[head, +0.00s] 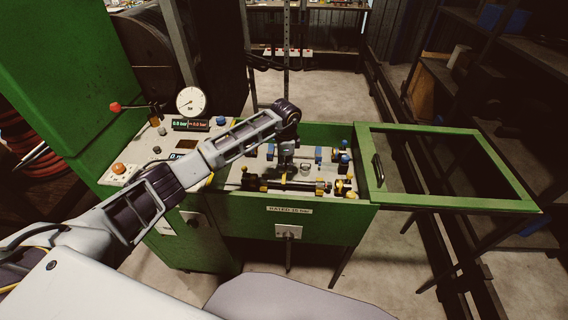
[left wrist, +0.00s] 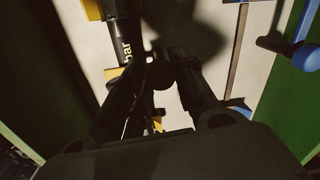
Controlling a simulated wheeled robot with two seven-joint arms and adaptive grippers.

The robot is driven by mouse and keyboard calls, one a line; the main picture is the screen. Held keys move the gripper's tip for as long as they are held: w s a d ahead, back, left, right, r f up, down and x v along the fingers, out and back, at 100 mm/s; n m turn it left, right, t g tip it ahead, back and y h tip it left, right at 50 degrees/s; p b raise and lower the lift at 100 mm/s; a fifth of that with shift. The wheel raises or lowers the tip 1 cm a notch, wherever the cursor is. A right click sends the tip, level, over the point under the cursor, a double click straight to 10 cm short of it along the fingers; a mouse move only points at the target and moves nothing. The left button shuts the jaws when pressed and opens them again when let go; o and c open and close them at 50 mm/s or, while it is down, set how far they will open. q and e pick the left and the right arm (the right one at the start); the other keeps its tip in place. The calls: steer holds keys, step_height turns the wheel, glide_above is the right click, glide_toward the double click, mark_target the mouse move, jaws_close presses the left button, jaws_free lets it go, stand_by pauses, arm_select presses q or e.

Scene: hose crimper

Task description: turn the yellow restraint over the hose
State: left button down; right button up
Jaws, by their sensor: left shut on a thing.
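My left gripper (head: 285,168) reaches down into the green test box, over the black hose (head: 298,185) that lies across it. In the left wrist view its dark fingers (left wrist: 160,78) are shut on a dark round knob (left wrist: 159,75). The hose (left wrist: 126,45), with "bar" lettering, runs beside the fingers there. Yellow parts show at the hose (left wrist: 93,9), and another (left wrist: 114,73) sits beside the fingers. Which of them is the restraint, and whether the knob belongs to it, I cannot tell. My right gripper is not in view.
The box's green framed lid (head: 455,202) stands open to the right, with a black handle (head: 378,169). Blue-knobbed fittings (head: 345,160) stand inside the box at right.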

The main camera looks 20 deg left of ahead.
arm_select(q)
steer(key=c, duration=1.1)
jaws_free()
steer(key=shift+r, duration=0.15)
steer(key=shift+s+d+r, duration=0.1)
steer(key=shift+s+r, duration=0.05)
steer(key=shift+r, duration=2.8)
steer(key=shift+s+d+r, duration=0.1)
steer(key=shift+r, duration=2.8)
steer(key=shift+f, duration=0.1)
